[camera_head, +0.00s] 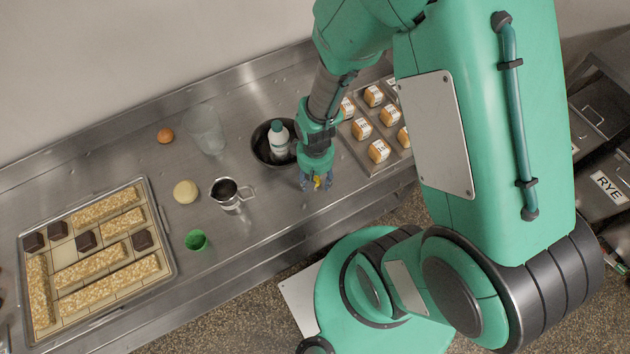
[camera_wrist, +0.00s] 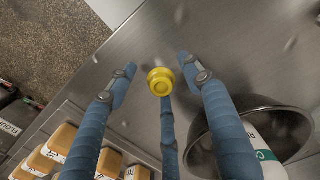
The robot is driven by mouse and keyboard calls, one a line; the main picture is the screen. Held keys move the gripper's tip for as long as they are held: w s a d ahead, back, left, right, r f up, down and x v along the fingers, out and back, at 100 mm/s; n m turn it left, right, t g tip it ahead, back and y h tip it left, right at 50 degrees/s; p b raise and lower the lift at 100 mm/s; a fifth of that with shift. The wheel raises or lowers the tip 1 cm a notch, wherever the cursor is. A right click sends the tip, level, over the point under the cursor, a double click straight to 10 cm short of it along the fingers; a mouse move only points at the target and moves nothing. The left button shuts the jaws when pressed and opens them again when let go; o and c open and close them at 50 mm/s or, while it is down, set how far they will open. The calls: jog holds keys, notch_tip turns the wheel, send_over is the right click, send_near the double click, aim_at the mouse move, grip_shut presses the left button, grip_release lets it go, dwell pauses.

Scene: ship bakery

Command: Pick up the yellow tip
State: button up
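The yellow tip (camera_wrist: 160,82) is a small, round, ringed piece. In the wrist view it shows between the blue fingers of my gripper (camera_wrist: 157,68), with gaps to the left and right fingers. The third finger shows just below it, and I cannot tell if it touches. My gripper is open. In the head view the gripper (camera_head: 316,181) is low over the front part of the steel counter, with a bit of yellow among its fingers. What lies under the tip is hidden.
A dark bowl (camera_head: 262,152) holding a white bottle (camera_head: 278,140) stands close behind my gripper. A tray of labelled loaves (camera_head: 354,150) is to the right. A metal jug (camera_head: 229,204), a green cup (camera_head: 196,240) and a glass (camera_head: 206,130) are to the left.

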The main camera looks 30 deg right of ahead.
aim_at(316, 180)
jog(key=c, duration=0.9)
jog(key=shift+r, duration=0.1)
jog(key=shift+w+r, duration=0.1)
jog(key=shift+r, duration=0.7)
jog(key=shift+s+r+p, duration=0.25)
jog(key=shift+r+p, duration=0.15)
jog(key=shift+r, duration=0.65)
jog(key=s, duration=1)
jog(key=s+a+r+p, duration=0.1)
jog(key=s, duration=0.4)
jog(key=shift+s+a, duration=0.1)
jog(key=shift+s, duration=0.2)
